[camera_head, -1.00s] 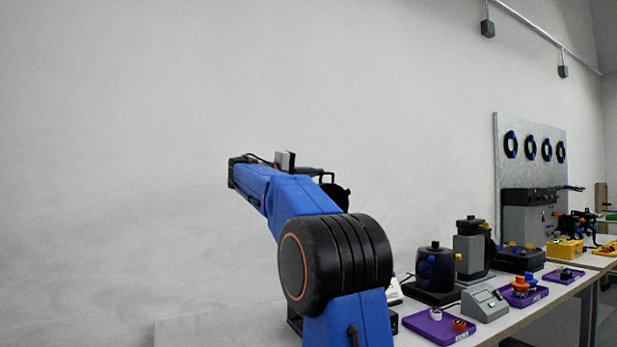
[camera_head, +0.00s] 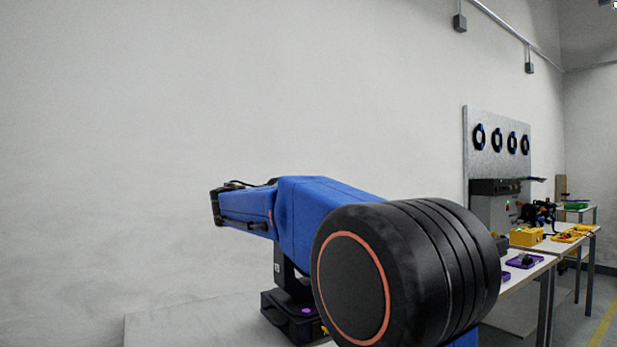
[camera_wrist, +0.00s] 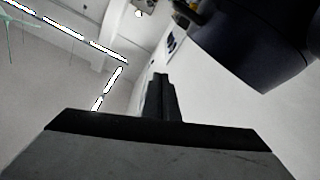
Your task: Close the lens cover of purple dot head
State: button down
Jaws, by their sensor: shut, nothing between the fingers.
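A dark moving-head light with a purple dot on its base (camera_head: 283,318) stands on the bench in the head view. My blue arm crosses in front of it and hides most of its upper part. Its lens cover cannot be made out. In the wrist view my gripper (camera_wrist: 159,90) is shut and empty, its fingers together and pointing away from the camera. A large dark rounded body (camera_wrist: 255,35) fills the upper right of the wrist view, apart from the fingertips. I cannot tell what it is.
A pale bench top (camera_head: 180,322) runs along the wall, bare left of the light. On the right are a purple tray (camera_head: 524,261), a yellow bin (camera_head: 526,237) and a grey panel with rings (camera_head: 497,150). My arm blocks much of the bench.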

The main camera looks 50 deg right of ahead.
jog(key=s+f+m+g, duration=0.1)
jog(key=s+f+m, duration=0.2)
jog(key=f, duration=0.5)
jog(key=shift+s+a+f+m, duration=0.35)
jog(key=shift+a+m, duration=0.1)
jog(key=shift+m, duration=0.25)
jog(key=shift+f, duration=0.1)
notch_tip(320, 180, up, 4)
jog(key=r+v, duration=0.1)
jog(key=v, duration=0.8)
jog(key=shift+a+f, duration=0.15)
jog(key=shift+f, duration=0.1)
